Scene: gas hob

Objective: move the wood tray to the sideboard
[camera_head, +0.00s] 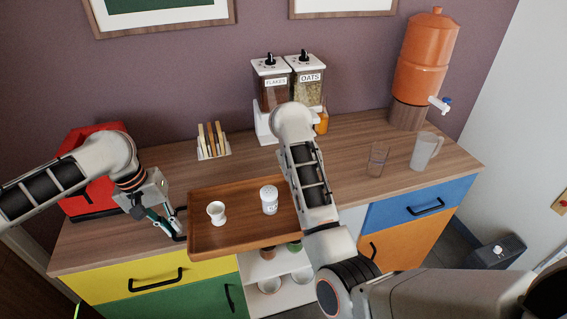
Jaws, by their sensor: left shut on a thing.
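The wood tray (235,238) is level over the front part of the sideboard top (345,150). Its front edge reaches past the sideboard's front edge. I cannot tell whether it touches the top. A small white cup (216,213) and a white shaker (269,200) stand upright on it. My left gripper (176,230) is shut on the dark handle at the tray's left end. My right arm crosses in front of the tray's right end and hides it. My right gripper is hidden behind that arm.
Behind the tray stand a toast rack (213,142) and a cereal dispenser (288,95). A red bread box (90,175) is at left. A glass (377,160), a jug (425,151) and an orange water dispenser (424,60) stand at right. Open shelves with bowls (270,285) are below the tray.

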